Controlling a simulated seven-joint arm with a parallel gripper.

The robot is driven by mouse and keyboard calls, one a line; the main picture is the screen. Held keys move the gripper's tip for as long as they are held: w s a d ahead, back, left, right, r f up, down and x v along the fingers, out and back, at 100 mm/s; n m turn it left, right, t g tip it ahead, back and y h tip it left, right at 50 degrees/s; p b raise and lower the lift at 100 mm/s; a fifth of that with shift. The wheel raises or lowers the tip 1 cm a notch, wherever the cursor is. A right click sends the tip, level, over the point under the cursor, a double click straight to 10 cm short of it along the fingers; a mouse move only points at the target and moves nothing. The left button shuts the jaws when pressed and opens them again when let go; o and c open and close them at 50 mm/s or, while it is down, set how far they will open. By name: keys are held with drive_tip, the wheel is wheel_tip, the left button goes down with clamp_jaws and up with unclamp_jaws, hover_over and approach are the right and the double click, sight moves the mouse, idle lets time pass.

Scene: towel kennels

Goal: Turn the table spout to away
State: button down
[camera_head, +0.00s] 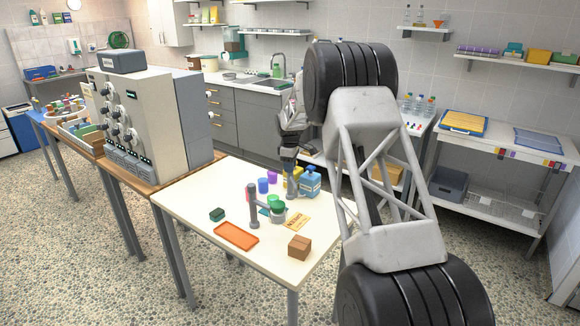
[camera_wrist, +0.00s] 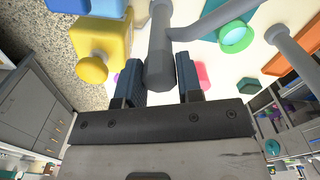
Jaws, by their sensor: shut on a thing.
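My wrist and fingers hide part of the spout in the head view.
A yellow bottle (camera_wrist: 98,42) is close left of my fingers, with a blue bottle (camera_head: 310,182) beside it. Small purple (camera_head: 272,176) and blue (camera_head: 263,186) cups stand nearby. An orange tray (camera_head: 236,234), dark green block (camera_head: 217,214) and brown box (camera_head: 299,246) occupy the near side.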

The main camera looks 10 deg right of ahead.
drive_tip(key=n, duration=0.4)
drive_tip(key=shift+n, duration=2.3)
drive_tip(key=c, duration=0.8)
unclamp_jaws()
drive_tip(key=shift+r, duration=0.1)
drive_tip(key=shift+r, duration=3.8)
drive_tip(key=shift+s, duration=0.1)
